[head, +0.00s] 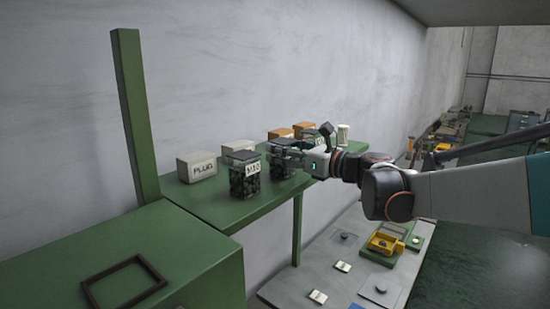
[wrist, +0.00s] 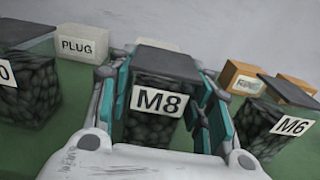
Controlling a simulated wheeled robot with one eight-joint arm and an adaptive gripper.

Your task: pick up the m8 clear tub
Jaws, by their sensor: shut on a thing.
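The M8 clear tub (wrist: 160,97) has a dark lid, a white M8 label and dark pieces inside. In the wrist view it stands upright between the fingers of my gripper (wrist: 163,95), one finger against each side. In the head view the M8 tub (head: 279,164) is at the green shelf, partly covered by my gripper (head: 285,151), which reaches in from the right. My gripper is shut on it. I cannot tell whether its base touches the shelf.
A similar tub (head: 244,180) stands to the left on the green shelf (head: 215,209), and an M6 tub (wrist: 282,118) to the right. A white PLUG box (head: 197,167) and orange-brown boxes (head: 280,133) are behind. A green post (head: 134,115) rises at the left.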

